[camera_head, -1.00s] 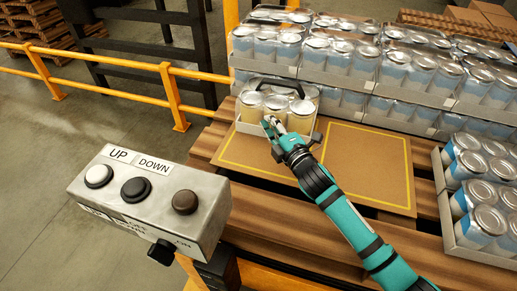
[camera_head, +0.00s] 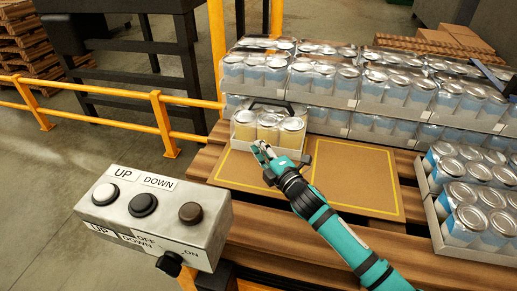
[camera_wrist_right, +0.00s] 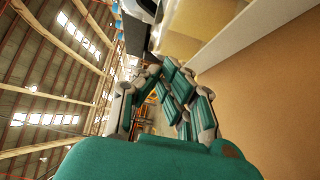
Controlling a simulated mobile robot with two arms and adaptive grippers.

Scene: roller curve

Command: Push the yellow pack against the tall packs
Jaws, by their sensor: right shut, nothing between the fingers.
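The yellow pack (camera_head: 269,133), a low tray of several yellow cans with a dark handle, sits at the back of the left outlined area. The tall packs (camera_head: 300,80), stacked trays of blue-and-silver cans, stand right behind it. Whether it touches them is hard to tell. My right gripper (camera_head: 261,151) is shut and empty at the front left of the yellow pack's tray; contact is unclear. In the right wrist view the fingers (camera_wrist_right: 166,88) show below a yellow can side (camera_wrist_right: 178,43) and the pale tray wall (camera_wrist_right: 222,32). My left gripper is out of view.
A brown board (camera_head: 355,175) with yellow outlines lies bare in front, on a wooden pallet. More can trays (camera_head: 470,200) stand at right. A button box (camera_head: 155,215) is at front left. An orange railing (camera_head: 110,115) runs behind it.

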